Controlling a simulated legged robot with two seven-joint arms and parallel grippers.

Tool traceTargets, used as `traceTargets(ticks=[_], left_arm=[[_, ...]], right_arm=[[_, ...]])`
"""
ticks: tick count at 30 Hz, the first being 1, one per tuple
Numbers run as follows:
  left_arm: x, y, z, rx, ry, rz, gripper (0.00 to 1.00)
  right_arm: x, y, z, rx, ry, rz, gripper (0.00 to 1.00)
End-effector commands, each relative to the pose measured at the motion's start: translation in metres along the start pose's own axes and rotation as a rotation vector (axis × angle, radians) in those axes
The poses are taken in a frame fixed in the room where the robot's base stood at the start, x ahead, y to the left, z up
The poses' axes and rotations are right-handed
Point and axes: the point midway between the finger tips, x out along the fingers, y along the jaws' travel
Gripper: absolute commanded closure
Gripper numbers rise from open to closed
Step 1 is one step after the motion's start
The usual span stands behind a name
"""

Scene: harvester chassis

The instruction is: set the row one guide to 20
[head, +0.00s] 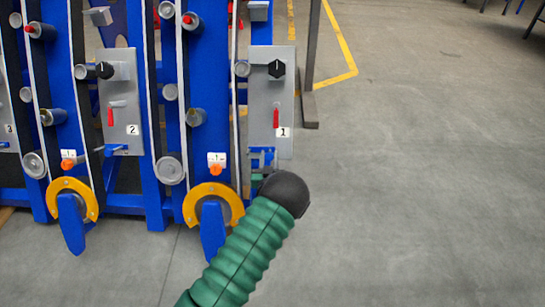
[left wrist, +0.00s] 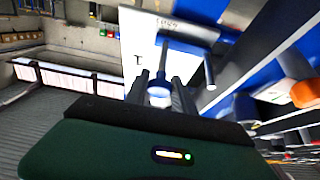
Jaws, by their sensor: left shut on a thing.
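The row one panel (head: 262,95) is a grey upright plate labelled 1, with a black knob (head: 277,69) at the top and a red lever (head: 277,117) below it. The row one guide (head: 262,155) is a blue bracket at the panel's lower edge. In the left wrist view it shows as a blue bar with a rod (left wrist: 162,62) in front of the white plate. My left gripper (left wrist: 158,92) is shut on a pale, blue-edged end of the guide at that rod. In the head view my dark wrist partly hides the fingers. The guide's scale reading is not legible. My right gripper is out of view.
Panel 2 (head: 120,100) stands to the left with a similar knob and red lever. Blue frames with rollers and yellow hooked rings (head: 213,195) stand beside my left arm. A dark post (head: 310,70) rises behind panel 1. The floor (head: 430,180) at the right is clear.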

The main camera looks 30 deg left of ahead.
Motion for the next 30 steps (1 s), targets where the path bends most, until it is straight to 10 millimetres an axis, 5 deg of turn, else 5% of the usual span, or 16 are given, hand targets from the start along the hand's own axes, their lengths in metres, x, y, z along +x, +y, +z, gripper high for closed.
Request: traceTargets(ticks=[1,2,7,19,30], left_arm=[[-0.001,0.001,0.002,-0.001,-0.004,0.002,1.0],[-0.001,0.001,0.002,-0.001,-0.004,0.002,0.68],[-0.001,0.001,0.002,-0.002,-0.002,0.002,0.48],[-0.013,0.002,-0.002,-0.001,-0.003,0.003,0.48],[-0.115,0.001,-0.003,0.001,-0.008,0.003,0.48]], right_arm=[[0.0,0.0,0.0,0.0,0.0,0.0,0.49],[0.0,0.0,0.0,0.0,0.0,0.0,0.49],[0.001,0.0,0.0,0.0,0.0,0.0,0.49],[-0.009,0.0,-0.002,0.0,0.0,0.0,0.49],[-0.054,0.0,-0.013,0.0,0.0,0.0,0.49]])
